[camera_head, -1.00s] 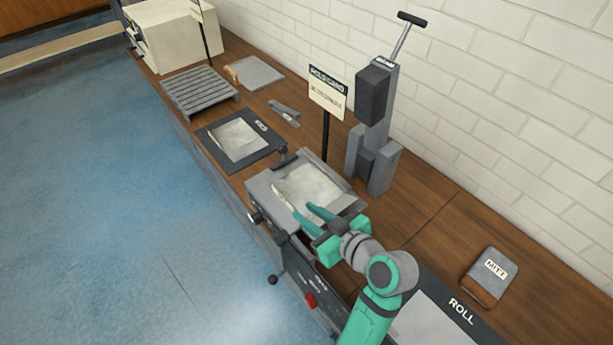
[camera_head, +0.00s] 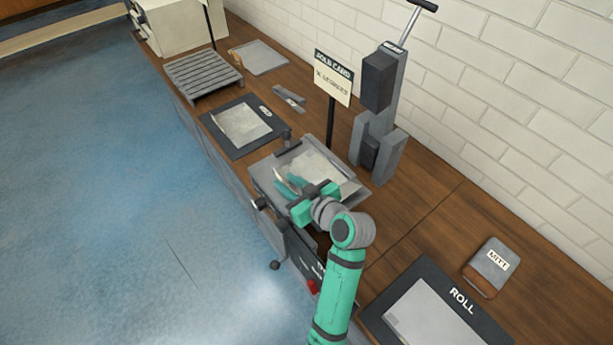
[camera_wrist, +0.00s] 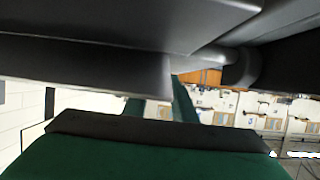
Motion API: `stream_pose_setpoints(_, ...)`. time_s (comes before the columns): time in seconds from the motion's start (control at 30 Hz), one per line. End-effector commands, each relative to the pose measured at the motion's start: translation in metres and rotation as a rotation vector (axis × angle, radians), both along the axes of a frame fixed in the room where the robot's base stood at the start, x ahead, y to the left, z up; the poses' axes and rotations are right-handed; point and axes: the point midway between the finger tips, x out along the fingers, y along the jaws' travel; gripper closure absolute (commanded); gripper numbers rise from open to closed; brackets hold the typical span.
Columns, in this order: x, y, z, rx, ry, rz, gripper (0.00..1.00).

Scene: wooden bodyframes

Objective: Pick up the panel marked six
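No marking of six is readable on any panel. A pale sheet or panel (camera_head: 325,170) lies on the grey machine (camera_head: 267,181) in the head view. My gripper (camera_head: 289,184) is over the machine's front left part, its two teal fingers apart and pointing left. Whether they touch the sheet or the machine cannot be told. Another pale sheet (camera_head: 243,125) lies on a dark mat (camera_head: 216,126) beyond the machine. In the wrist view two green fingers (camera_wrist: 160,106) show with a gap between them; dark grey machine parts (camera_wrist: 120,65) fill the upper area.
A sign card (camera_head: 333,78) on a post and a tall grey press with a lever (camera_head: 376,125) stand behind the machine. A slatted rack (camera_head: 203,76) is farther along the bench. A ROLL mat (camera_head: 463,303) and a MITT block (camera_head: 490,266) lie nearer. The floor at left is clear.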

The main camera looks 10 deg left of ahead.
Motion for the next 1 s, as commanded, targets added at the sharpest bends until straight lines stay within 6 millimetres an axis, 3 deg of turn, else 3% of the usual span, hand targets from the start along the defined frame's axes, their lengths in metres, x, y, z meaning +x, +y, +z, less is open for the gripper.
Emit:
stream_pose_setpoints(0.27, 0.002, 0.003, -0.002, -0.001, 0.001, 0.000, 0.76)
stream_pose_setpoints(0.37, 0.002, 0.003, -0.002, -0.001, 0.001, 0.000, 0.97)
stream_pose_setpoints(0.4, 0.002, 0.003, -0.002, -0.001, 0.001, 0.000, 1.00)
stream_pose_setpoints(0.77, 0.002, 0.003, 0.000, 0.000, -0.001, 0.000, 1.00)
stream_pose_setpoints(1.0, 0.002, 0.003, 0.012, 0.000, -0.003, 0.001, 1.00)
